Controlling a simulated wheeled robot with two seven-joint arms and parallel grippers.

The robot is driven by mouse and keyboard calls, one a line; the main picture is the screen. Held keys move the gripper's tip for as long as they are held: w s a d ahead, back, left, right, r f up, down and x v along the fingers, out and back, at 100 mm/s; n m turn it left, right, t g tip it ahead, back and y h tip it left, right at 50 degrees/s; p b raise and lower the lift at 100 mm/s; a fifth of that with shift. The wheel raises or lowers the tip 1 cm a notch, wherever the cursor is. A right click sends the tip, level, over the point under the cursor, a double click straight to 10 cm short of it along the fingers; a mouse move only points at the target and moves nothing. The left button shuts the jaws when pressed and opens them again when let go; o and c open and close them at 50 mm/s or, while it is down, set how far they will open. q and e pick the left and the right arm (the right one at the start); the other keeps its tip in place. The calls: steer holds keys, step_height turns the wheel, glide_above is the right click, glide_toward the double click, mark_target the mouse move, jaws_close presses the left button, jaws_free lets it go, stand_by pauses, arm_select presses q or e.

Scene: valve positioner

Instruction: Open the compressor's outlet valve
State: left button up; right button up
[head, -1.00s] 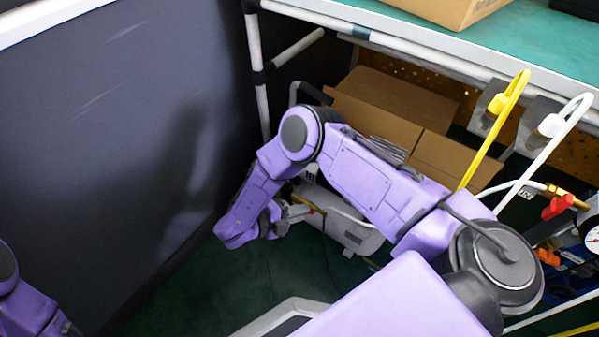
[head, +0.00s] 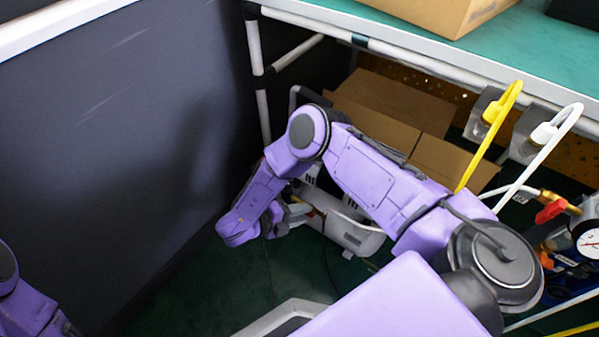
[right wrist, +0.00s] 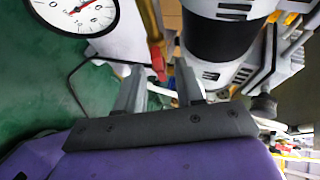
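The compressor (head: 350,236) is a pale grey and white machine on the green floor under the bench, partly hidden by my right arm. In the right wrist view its white and black body (right wrist: 220,40) fills the upper right. A red valve handle (right wrist: 157,60) on a brass pipe (right wrist: 148,18) shows beyond the gap between the fingers of my right gripper (right wrist: 160,85). The fingers are apart, with nothing visibly clamped. In the head view the right gripper (head: 297,212) is small beside the compressor. Only part of my left arm shows at lower left; its gripper is out of view.
A round gauge (right wrist: 75,12) is at upper left in the wrist view. A dark wall (head: 110,150) stands left of my right arm. Cardboard boxes (head: 385,115) lie behind it under the bench (head: 400,40). Hoses, another red valve (head: 550,211) and a gauge (head: 590,243) are at right.

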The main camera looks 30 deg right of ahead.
steer(key=p+v, duration=0.1)
steer(key=v, duration=0.9)
steer(key=shift+a+r, duration=0.15)
steer(key=shift+a, duration=0.1)
